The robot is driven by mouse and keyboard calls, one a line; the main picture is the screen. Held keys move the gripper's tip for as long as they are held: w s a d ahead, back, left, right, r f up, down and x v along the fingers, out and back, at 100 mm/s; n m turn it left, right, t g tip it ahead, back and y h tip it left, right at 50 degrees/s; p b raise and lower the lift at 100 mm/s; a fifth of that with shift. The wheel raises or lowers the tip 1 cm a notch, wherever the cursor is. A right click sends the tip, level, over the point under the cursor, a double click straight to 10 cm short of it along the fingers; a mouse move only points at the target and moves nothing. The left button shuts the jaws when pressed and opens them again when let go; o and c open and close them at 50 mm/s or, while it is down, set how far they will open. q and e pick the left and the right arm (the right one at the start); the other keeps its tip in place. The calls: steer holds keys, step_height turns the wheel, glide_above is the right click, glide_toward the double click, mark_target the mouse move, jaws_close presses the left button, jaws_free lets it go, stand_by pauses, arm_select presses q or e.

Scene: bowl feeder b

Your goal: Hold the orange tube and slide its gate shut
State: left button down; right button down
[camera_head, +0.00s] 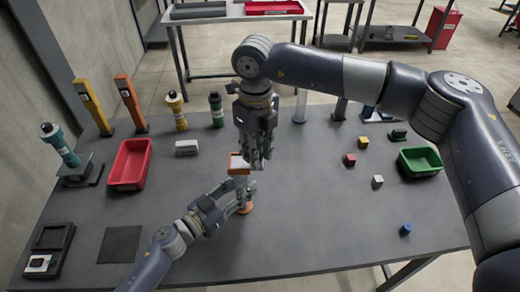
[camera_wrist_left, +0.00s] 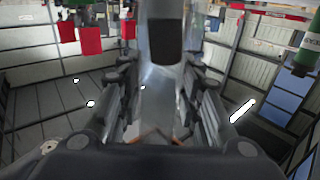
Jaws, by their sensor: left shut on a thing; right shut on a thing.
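The orange tube (camera_head: 240,170) stands upright on the grey table near its middle, with a pale panel on its upper part and a round orange foot. My left gripper (camera_head: 228,192) comes from the lower left and is shut on the tube's body below the top. My right gripper (camera_head: 254,163) points down from above and is shut at the tube's upper right side, on the gate as far as I can tell. The fingers hide most of the gate, so its position is unclear.
A red bin (camera_head: 130,164) and a grey-white block (camera_head: 187,148) are left. Several coloured posts stand along the back. A dark square mat (camera_head: 119,244) lies front left. The front middle is clear.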

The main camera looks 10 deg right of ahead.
arm_select(q)
steer(key=shift+d, duration=0.1)
arm_select(e)
steer(key=c, duration=1.3)
jaws_free()
steer(key=shift+a, duration=0.1)
steer(key=shift+c, duration=0.2)
step_height(320, 180, up, 12)
arm_select(q)
steer(key=c, duration=1.1)
jaws_free()
steer(key=shift+o, duration=0.2)
steer(key=p+v, duration=0.1)
steer(key=v, duration=1.9)
arm_select(e)
steer(key=shift+r, duration=0.55)
